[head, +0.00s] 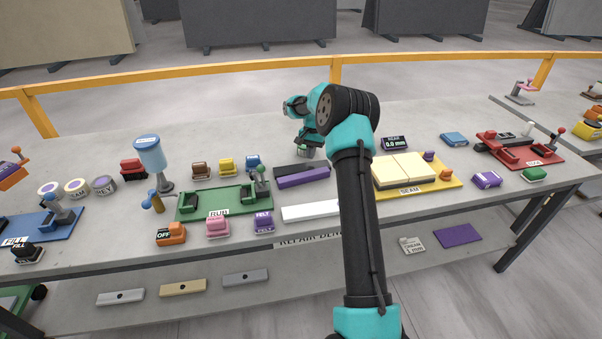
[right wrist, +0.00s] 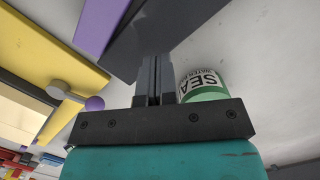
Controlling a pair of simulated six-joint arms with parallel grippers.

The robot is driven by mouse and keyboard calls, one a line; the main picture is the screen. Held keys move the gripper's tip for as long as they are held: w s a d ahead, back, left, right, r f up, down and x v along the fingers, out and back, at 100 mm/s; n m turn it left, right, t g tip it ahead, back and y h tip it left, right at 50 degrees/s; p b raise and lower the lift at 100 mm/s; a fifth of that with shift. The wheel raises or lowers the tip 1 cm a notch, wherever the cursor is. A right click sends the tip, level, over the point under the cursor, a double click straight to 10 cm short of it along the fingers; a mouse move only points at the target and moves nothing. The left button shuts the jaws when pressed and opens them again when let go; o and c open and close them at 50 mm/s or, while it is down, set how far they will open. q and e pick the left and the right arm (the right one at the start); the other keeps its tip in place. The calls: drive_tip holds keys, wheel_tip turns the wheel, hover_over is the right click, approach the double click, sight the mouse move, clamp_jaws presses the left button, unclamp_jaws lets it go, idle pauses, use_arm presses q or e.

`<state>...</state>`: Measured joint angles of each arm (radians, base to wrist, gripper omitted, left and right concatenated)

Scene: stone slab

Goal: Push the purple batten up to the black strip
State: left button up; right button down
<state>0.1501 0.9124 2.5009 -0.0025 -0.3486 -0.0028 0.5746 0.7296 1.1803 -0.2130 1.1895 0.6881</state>
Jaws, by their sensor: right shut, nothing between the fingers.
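The black strip (head: 296,168) lies on the grey stone bench, and the purple batten (head: 303,178) lies along its front side. In the right wrist view the purple batten (right wrist: 98,24) shows beside the dark strip (right wrist: 145,38); whether they touch all along I cannot tell. My right gripper (right wrist: 157,62) is shut and empty, its fingertips over or near the strip's edge. In the head view the right gripper (head: 306,141) is behind the strip, partly hidden by my arm. My left gripper is not in view.
A small green and white can (right wrist: 205,86) stands close beside my right fingers. A white block (head: 311,211) lies in front of the batten. A green tray (head: 224,203) is to the left, a yellow board (head: 440,189) to the right. The bench behind is mostly clear.

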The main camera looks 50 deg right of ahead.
sight(303, 175)
drive_tip(key=s+a, duration=0.1)
drive_tip(key=a, duration=0.2)
drive_tip(key=s+a, duration=0.1)
drive_tip(key=a, duration=0.2)
drive_tip(key=s+a+f, duration=0.1)
drive_tip(key=s+a, duration=0.1)
drive_tip(key=a, duration=0.2)
drive_tip(key=shift+s+f, duration=0.1)
drive_tip(key=shift+f, duration=0.3)
drive_tip(key=shift+f, duration=0.1)
drive_tip(key=shift+d, duration=0.65)
drive_tip(key=shift+w+d+r, duration=0.1)
drive_tip(key=shift+w+r, duration=0.1)
drive_tip(key=shift+r, duration=0.55)
